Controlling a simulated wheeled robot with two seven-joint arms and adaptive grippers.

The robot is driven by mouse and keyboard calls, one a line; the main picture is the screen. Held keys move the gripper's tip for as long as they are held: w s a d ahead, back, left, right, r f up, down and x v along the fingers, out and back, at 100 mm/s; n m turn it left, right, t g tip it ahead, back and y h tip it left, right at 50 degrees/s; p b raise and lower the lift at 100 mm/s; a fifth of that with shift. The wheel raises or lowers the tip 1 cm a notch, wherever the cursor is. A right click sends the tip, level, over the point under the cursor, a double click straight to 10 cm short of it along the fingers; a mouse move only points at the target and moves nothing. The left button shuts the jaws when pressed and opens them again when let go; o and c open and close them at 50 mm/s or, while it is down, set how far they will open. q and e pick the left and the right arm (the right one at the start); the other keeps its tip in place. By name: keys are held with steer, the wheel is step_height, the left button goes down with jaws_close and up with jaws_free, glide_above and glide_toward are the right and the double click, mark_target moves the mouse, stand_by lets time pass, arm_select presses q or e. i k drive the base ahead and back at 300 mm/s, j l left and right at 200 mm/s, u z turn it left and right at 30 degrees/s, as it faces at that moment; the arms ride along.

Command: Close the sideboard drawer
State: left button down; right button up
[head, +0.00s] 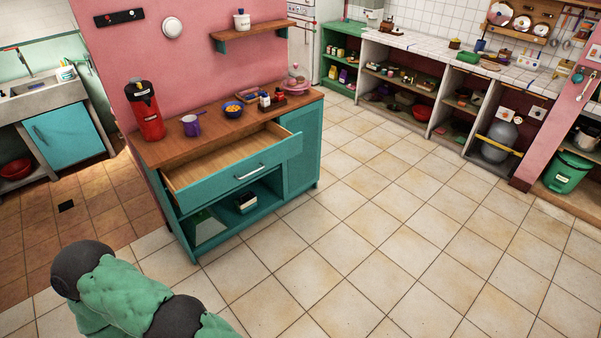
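The teal sideboard (303,165) with a brown wooden top stands against the pink wall, left of the middle in the head view. Its wide drawer (215,190) is pulled out and looks empty, with a bare wooden bottom. A light metal handle (250,171) is on the drawer's teal front. Below the drawer is an open shelf space with a few items in it. Part of my arm in a green cover shows at the bottom left, apart from the sideboard. Neither of my grippers is in view.
A red dispenser (146,111), a purple mug (191,126) and a blue bowl (233,109) stand on the sideboard top. Tiled floor (350,230) in front and to the right is clear. Open shelves and a counter (425,45) line the back right.

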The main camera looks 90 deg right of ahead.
mark_target(197, 178)
steer(key=l+z, duration=0.1)
steer(key=z, duration=2.35)
